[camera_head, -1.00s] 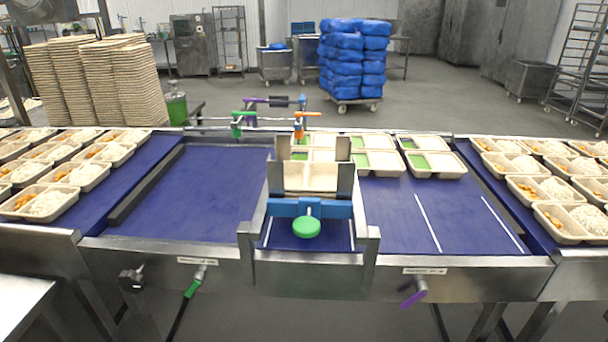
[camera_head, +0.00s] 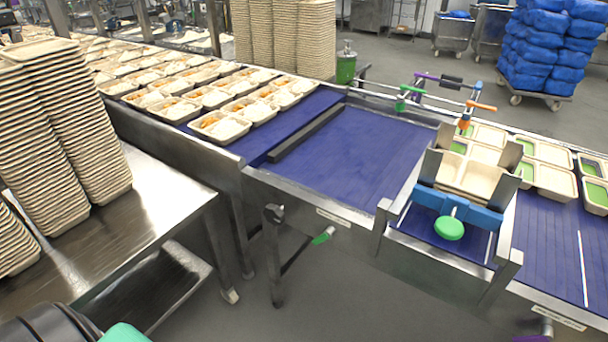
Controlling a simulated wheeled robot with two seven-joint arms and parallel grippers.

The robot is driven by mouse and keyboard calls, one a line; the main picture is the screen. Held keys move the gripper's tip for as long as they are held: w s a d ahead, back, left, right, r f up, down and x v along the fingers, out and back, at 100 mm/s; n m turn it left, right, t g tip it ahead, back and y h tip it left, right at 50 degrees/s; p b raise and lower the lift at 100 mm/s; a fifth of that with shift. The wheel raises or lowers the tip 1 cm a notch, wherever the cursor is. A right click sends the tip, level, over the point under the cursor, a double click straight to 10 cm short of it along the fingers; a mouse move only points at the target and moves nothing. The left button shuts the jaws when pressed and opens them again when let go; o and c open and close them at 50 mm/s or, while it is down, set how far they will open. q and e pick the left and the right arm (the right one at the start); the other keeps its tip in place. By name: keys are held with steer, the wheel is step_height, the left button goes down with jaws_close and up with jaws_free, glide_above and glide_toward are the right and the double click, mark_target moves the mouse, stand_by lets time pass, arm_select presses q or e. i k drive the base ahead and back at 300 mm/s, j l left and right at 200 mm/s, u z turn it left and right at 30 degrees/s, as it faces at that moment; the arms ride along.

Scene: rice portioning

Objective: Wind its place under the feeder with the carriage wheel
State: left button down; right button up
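A steel carriage with a blue crossbar (camera_head: 457,207) and a round green knob (camera_head: 449,228) stands over the blue belt. Pale trays (camera_head: 470,179) sit between its upright plates; some compartments behind are green. A crank with a green handle (camera_head: 323,236) hangs on the front rail beside a dark knob (camera_head: 273,214). A purple handle (camera_head: 532,339) is cut off at the bottom edge. I cannot tell which of these is the carriage wheel, and I cannot make out a feeder for certain. Neither of my grippers is in view.
Filled trays (camera_head: 222,126) line the belt at left. Tall tray stacks (camera_head: 62,135) stand on a steel table (camera_head: 160,215) at near left. Blue sacks (camera_head: 548,45) are piled at far right. Grey floor (camera_head: 330,300) is clear before the rail. A dark rounded shape at bottom left is unclear.

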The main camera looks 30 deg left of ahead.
mark_target(275, 214)
steer(key=u, duration=1.15)
